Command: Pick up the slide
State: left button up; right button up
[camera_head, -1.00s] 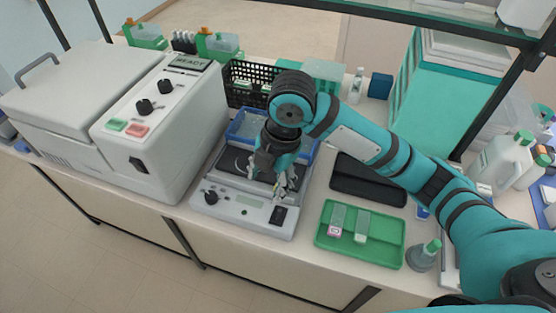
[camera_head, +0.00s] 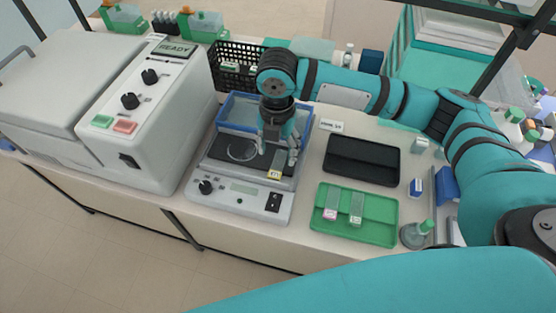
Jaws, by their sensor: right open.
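A slide with a yellow label end (camera_head: 274,172) shows at the right side of the dark plate on the white bench device (camera_head: 238,200). My right gripper (camera_head: 282,156) points down over this plate, open, with its fingertips close around or just above that slide. I cannot tell whether they touch it. The fingers hide part of the slide. Two more slides lie in the green tray (camera_head: 385,232): one with a pink label (camera_head: 331,205) and one with a green label (camera_head: 356,208). My left gripper is not in view.
A large white machine reading READY (camera_head: 150,100) stands left of the device. A black tray (camera_head: 362,160) and a flask (camera_head: 416,235) are to the right. A black basket (camera_head: 238,62) stands behind.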

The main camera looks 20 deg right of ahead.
aim_at(276, 170)
jog(key=shift+f, duration=0.55)
jog(key=shift+s+a+f+p, duration=0.15)
jog(key=shift+f+p, duration=0.2)
jog(key=f, duration=0.1)
jog(key=f+p, duration=0.1)
jog(key=f, duration=0.1)
jog(key=shift+s+a+f, duration=0.2)
jog(key=shift+s+f, duration=0.05)
jog(key=shift+f, duration=0.45)
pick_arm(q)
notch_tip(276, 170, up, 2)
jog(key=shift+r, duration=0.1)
pick_arm(e)
grip_shut()
